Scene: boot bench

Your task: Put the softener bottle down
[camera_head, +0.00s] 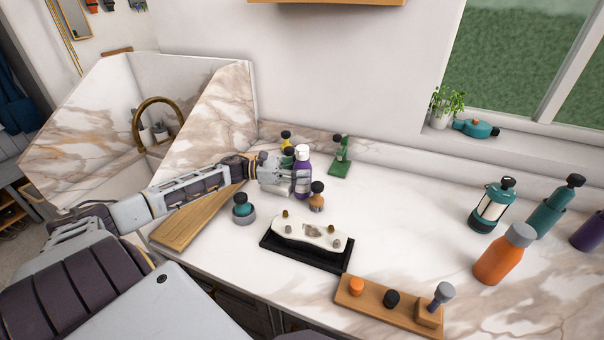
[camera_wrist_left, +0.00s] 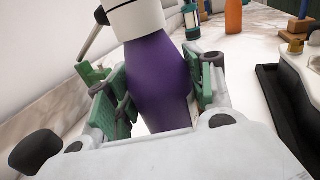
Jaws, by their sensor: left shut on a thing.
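The softener bottle seems to be the purple bottle with a white cap (camera_head: 303,180). It stands about upright at the back of the marble counter, and I cannot tell whether its base touches the top. My left gripper (camera_head: 292,182) reaches in from the left and is shut on its body. In the left wrist view the purple bottle (camera_wrist_left: 158,85) fills the space between the green finger pads of the left gripper (camera_wrist_left: 160,95), with its white cap above. My right gripper is not in view.
Close around the bottle are a brown-topped brush (camera_head: 317,197), a green stand (camera_head: 340,158) and a teal-topped jar (camera_head: 242,208). A black tray (camera_head: 290,250) lies in front. An orange bottle (camera_head: 503,255) and a lantern (camera_head: 490,207) stand right. The counter between is clear.

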